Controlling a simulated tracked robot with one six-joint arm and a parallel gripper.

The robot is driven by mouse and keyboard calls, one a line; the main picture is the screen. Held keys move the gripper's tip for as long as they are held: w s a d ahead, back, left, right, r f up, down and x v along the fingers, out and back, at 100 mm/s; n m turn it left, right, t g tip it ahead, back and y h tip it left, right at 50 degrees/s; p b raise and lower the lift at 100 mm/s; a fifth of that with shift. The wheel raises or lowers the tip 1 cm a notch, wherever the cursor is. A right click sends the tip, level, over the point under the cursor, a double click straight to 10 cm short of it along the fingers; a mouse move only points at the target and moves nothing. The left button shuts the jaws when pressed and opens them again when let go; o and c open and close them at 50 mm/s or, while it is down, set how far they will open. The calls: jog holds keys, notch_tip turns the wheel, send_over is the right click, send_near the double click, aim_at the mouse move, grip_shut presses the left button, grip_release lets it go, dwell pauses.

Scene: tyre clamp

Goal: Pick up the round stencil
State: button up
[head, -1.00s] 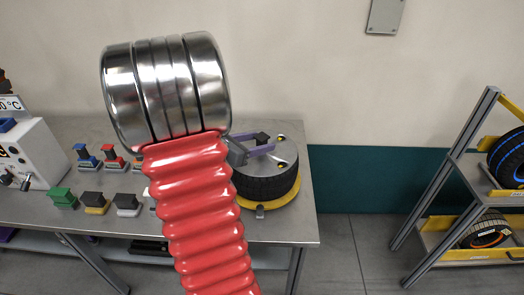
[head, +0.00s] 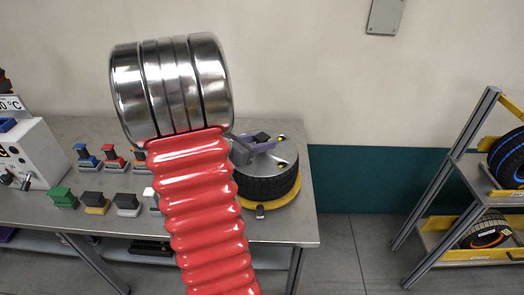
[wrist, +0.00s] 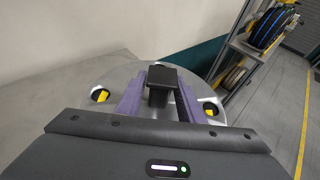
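The round stencil (head: 286,155) is a flat grey metal disc with yellow-marked holes, lying on top of a black tyre (head: 268,188) on the bench. A black handle (wrist: 162,76) stands up from its middle. In the wrist view the disc (wrist: 122,78) shows beyond my gripper. My gripper (wrist: 160,86) has two purple fingers, one on each side of the handle. The fingers are apart, and I see no clear grip on the handle. In the head view my gripper (head: 262,145) is at the handle, partly hidden by my arm.
The tyre sits on a yellow ring (head: 291,196) on the metal bench (head: 285,225). Several coloured blocks (head: 96,200) and a white machine (head: 30,155) are at the left. A tyre rack (head: 460,150) stands at the right. The wall is behind.

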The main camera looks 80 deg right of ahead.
grip_shut()
jog(key=shift+r, duration=0.1)
notch_tip(320, 180, up, 10)
jog(key=shift+f, duration=0.1)
dwell(0.7)
dwell(0.4)
